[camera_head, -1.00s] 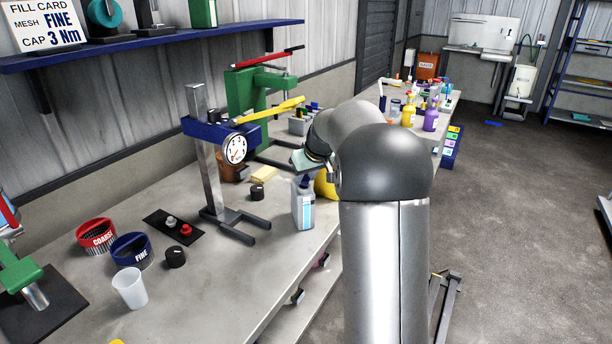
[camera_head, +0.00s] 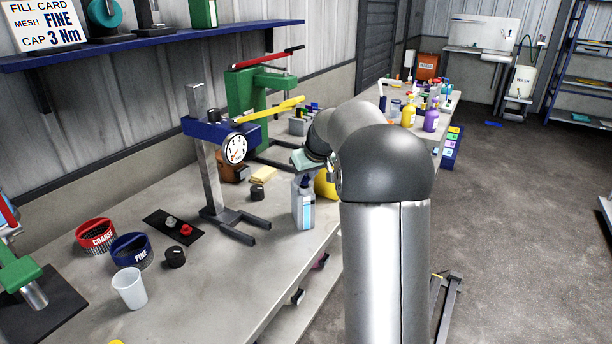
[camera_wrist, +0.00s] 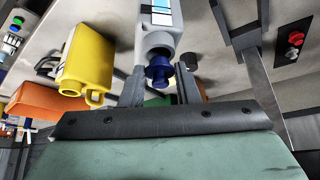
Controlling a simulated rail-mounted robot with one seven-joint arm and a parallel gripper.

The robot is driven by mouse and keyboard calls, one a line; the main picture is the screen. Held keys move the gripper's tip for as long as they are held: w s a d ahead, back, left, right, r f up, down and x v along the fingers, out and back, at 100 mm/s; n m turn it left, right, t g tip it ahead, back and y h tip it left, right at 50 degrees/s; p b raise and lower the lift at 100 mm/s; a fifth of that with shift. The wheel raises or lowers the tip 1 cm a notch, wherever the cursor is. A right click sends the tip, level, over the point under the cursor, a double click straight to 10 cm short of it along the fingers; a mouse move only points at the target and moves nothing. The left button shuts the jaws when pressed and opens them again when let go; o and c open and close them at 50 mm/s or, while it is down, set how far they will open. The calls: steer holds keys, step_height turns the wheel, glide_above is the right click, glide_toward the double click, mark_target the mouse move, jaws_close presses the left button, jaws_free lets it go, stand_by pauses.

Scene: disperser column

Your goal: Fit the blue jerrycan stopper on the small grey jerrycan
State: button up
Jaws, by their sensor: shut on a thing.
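The small grey jerrycan (camera_head: 304,210), with a white and blue label, stands upright on the bench near its front edge. It also shows at the top of the wrist view (camera_wrist: 153,40). The blue jerrycan stopper (camera_wrist: 159,72) is between the fingers of my gripper (camera_wrist: 159,88), which is shut on it. The stopper lines up with the jerrycan's neck in the wrist view; I cannot tell whether it is seated or just above. In the head view my gripper (camera_head: 306,177) is directly over the jerrycan's top, largely hidden by my wrist.
A yellow jerrycan (camera_wrist: 88,62) stands close beside the grey one. A press stand with a dial (camera_head: 236,149) and forked base is to the left. A black cap (camera_head: 257,192) and a yellow sponge-like block (camera_head: 263,174) lie behind.

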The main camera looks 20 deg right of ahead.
steer(key=shift+f, duration=0.15)
steer(key=shift+f+b, duration=0.35)
steer(key=shift+b, duration=0.05)
steer(key=shift+f, duration=0.1)
steer(key=shift+r, duration=0.2)
steer(key=shift+r, duration=0.3)
steer(key=o, duration=1.4)
